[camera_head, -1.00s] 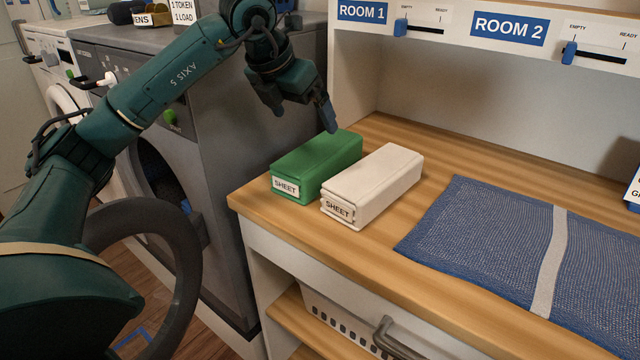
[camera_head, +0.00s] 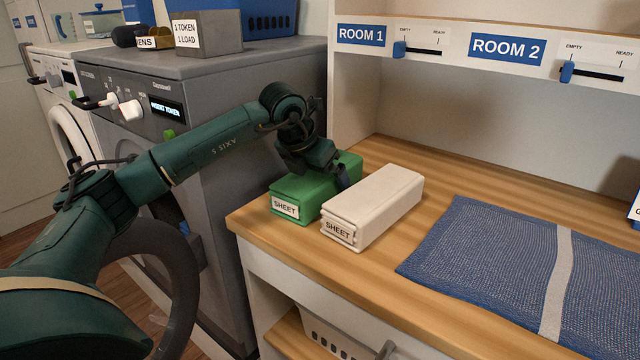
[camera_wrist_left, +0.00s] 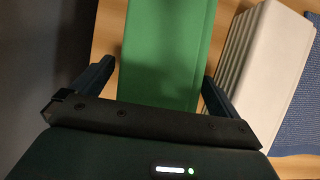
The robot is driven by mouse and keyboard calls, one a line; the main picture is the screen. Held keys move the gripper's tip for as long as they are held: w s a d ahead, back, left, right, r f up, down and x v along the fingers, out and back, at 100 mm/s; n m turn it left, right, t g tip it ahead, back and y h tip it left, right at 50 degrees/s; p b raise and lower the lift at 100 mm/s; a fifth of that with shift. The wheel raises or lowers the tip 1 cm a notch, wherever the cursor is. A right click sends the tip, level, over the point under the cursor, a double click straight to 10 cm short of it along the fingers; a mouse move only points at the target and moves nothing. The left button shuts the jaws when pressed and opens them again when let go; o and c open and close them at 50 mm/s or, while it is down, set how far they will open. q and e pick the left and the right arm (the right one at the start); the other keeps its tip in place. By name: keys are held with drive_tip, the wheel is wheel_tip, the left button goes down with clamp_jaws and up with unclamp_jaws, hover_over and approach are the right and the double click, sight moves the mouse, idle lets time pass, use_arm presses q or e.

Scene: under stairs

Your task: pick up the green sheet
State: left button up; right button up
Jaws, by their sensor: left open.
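The green sheet (camera_head: 296,196) is a folded block with a white "SHEET" label, lying on the wooden counter at its left end. In the left wrist view the green sheet (camera_wrist_left: 166,45) lies between my two fingers. My left gripper (camera_head: 335,178) is open and low over the green sheet, one finger on each side; it also shows in the left wrist view (camera_wrist_left: 158,82). One finger sits in the gap beside the white sheet (camera_head: 375,205). The gripper hides part of the green sheet's top. My right gripper is not in view.
The white sheet stands close to the right of the green one, and also shows in the left wrist view (camera_wrist_left: 268,70). A blue mesh bag (camera_head: 500,265) lies further right. A grey washer (camera_head: 215,110) stands left of the counter (camera_head: 290,245).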

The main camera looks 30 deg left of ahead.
use_arm(q)
drive_tip(key=shift+w+f, duration=0.1)
drive_tip(key=shift+f, duration=0.15)
drive_tip(key=shift+c, duration=0.4)
drive_tip(key=shift+r, duration=0.15)
drive_tip(key=c, duration=1.2)
